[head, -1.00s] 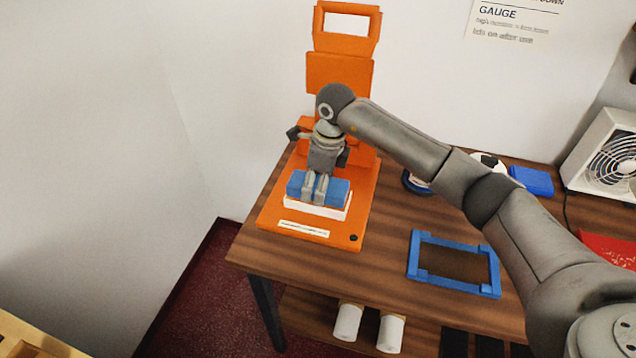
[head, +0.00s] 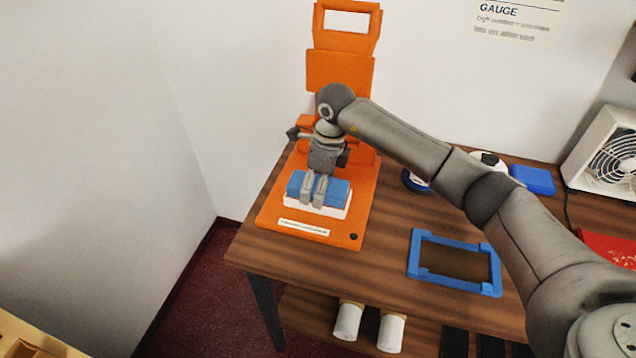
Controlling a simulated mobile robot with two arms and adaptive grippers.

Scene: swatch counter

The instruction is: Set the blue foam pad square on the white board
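The blue foam pad (head: 335,193) lies on top of the white board (head: 327,211), which rests on the base of an orange stand (head: 275,206). A strip of the board shows along its front and right edges. My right gripper (head: 313,204) points down at the pad from above, its two fingers close together at the pad's front part. Whether the fingers pinch the pad or only touch it is hard to see. My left gripper is not in view.
A blue frame (head: 452,284) lies flat on the wooden table (head: 385,260) to the right. Further back are a blue block (head: 533,179), a red item (head: 610,247) and a white fan (head: 606,160). Two white rolls (head: 349,320) sit on the lower shelf.

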